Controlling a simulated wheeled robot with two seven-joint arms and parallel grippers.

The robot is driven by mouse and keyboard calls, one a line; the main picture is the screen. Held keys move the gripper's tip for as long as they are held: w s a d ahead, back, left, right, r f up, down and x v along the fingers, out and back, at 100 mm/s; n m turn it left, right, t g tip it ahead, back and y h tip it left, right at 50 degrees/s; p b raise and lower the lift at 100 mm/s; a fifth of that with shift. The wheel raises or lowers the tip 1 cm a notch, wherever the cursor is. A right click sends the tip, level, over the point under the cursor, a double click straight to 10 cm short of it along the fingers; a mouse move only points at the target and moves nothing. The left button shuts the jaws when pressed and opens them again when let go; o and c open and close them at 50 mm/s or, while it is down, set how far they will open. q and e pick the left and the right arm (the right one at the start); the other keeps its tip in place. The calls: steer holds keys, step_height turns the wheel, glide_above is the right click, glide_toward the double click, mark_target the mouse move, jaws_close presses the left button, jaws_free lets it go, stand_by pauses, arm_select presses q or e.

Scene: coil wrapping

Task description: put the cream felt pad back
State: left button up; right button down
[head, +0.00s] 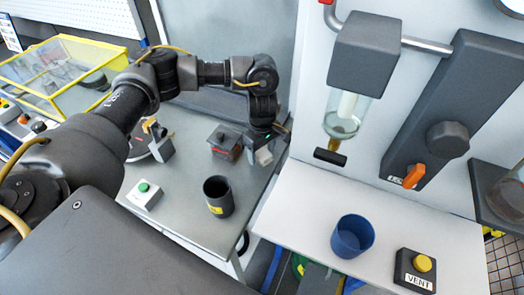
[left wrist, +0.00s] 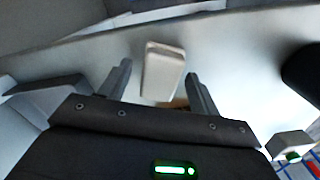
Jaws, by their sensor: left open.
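The cream felt pad (left wrist: 163,72) is a small pale block. In the left wrist view it shows between and just beyond the fingertips of my left gripper (left wrist: 158,78). In the head view a pale block, likely the same pad (head: 264,156), shows just below my left gripper (head: 259,142), near the right edge of the grey table (head: 185,200). The left gripper is open, with one finger on each side of the pad. Whether a finger touches it cannot be told. My right gripper is in neither view.
A dark box with a red part (head: 225,142) stands just left of the gripper. A dark cup (head: 218,196) and a green-button box (head: 145,194) stand nearer. To the right, a white shelf holds a blue cup (head: 352,236) and a VENT button box (head: 415,270).

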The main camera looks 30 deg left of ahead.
mark_target(262, 153)
arm_select(q)
steer(key=shift+r, duration=0.5)
step_height(262, 153, up, 12)
steer(key=b, duration=0.1)
steer(key=shift+f, duration=0.25)
steer(key=shift+s+f, duration=0.1)
